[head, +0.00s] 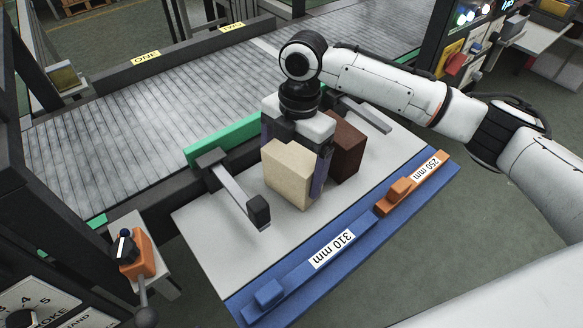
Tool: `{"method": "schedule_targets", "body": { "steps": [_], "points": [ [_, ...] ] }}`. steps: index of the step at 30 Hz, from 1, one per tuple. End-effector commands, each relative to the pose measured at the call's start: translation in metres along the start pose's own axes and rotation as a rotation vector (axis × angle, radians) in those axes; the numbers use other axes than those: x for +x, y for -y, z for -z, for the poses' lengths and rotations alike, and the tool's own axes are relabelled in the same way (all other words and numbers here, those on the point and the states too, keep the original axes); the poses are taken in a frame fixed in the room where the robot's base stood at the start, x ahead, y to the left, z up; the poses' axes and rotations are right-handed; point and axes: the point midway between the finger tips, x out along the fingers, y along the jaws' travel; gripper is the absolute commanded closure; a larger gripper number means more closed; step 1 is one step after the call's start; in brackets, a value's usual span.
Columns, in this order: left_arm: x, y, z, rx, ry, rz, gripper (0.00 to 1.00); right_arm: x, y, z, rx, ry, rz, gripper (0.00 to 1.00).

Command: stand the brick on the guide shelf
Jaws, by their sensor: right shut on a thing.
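My right gripper (296,155) comes down from above and is shut on a beige brick (288,175). One finger shows along the brick's right side; the other is mostly hidden behind it. The brick is upright above or on a pale grey guide shelf (205,235); I cannot tell whether its bottom touches. A dark brown brick (347,148) stands just behind and right of the gripper, partly hidden by it. My left gripper is not in view.
Two grey guide arms (235,190) (366,113) reach over the shelf. A blue front rail (290,285) and an orange slider (400,190) carry 310 mm and 250 mm labels. A green strip (225,142) and roller conveyor (120,130) lie behind. The shelf's front left is clear.

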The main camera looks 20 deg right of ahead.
Motion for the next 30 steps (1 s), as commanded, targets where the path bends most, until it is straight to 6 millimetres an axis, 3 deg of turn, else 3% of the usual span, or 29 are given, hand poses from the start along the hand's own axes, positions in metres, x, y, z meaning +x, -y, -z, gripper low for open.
{"method": "schedule_targets", "body": {
  "steps": [12,13,14,23,30],
  "points": [
    [-0.002,0.000,0.001,0.000,0.001,0.000,0.67,0.003,-0.001,0.000,0.001,-0.001,-0.004,0.53],
    [-0.001,0.000,0.000,0.000,0.001,0.000,0.67,0.005,0.000,-0.001,0.001,0.000,-0.002,0.06],
    [-0.001,0.000,0.000,0.000,0.001,0.000,0.67,0.005,0.000,-0.001,0.001,0.000,-0.002,0.01],
    [0.001,0.000,-0.002,0.000,0.002,0.000,0.67,0.001,-0.001,0.000,0.000,0.001,-0.003,0.00],
    [0.000,0.000,-0.001,0.000,0.002,0.000,0.67,-0.039,-0.002,0.000,0.000,0.001,-0.006,0.00]
  ]
}}
